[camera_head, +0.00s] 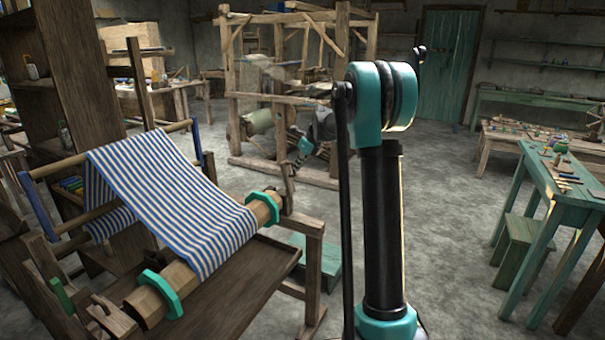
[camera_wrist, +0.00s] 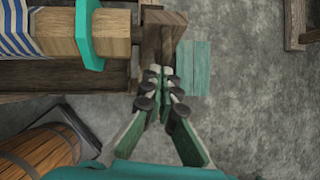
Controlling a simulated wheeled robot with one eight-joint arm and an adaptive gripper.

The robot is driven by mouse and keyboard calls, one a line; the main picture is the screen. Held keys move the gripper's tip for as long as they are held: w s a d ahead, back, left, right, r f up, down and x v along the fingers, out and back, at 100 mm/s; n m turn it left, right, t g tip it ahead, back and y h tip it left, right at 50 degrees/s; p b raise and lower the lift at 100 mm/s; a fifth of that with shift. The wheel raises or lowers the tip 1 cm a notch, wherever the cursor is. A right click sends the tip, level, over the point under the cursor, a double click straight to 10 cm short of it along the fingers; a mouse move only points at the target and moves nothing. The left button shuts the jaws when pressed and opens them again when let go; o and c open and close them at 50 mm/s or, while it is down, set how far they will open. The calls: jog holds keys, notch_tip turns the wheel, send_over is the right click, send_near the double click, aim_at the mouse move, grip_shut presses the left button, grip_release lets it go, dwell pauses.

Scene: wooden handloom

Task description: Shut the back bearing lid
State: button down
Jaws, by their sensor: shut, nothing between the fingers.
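The striped blue-and-white cloth is wound on a wooden beam (camera_head: 180,275) with teal collars at both ends. The beam's far end rests at the back bearing (camera_head: 288,203) on the loom frame. A narrow wooden piece, which looks like the back bearing lid (camera_head: 288,172), stands upright above it. My gripper (camera_head: 295,166) is close to this piece; I cannot tell whether they touch. In the wrist view my gripper (camera_wrist: 160,72) is shut and empty. Its tips are just below a wooden block (camera_wrist: 165,17) at the beam's end. The bearing's inside is hidden.
A green stool (camera_wrist: 194,68) stands on the floor beyond the loom frame. A wooden barrel (camera_wrist: 40,150) shows at the lower left of the wrist view. A green workbench (camera_head: 565,190) stands at the right. The grey floor between is open.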

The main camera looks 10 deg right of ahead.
jog(key=w+a+g+h, duration=0.1)
jog(key=a, duration=0.1)
jog(key=w+a+g+h, duration=0.1)
jog(key=w+a+h, duration=0.1)
jog(key=w+a+g+h, duration=0.1)
jog(key=a, duration=0.1)
jog(key=shift+w+a+r, duration=0.15)
jog(key=shift+w+r, duration=0.05)
jog(key=shift+w, duration=0.05)
jog(key=w+a+f+g+h, duration=0.1)
jog(key=w+a+f, duration=0.4)
jog(key=a+f, duration=0.2)
jog(key=shift+w+a+n+h, duration=0.3)
jog(key=shift+w+a+h, duration=0.1)
jog(key=shift+a, duration=0.1)
dwell(0.4)
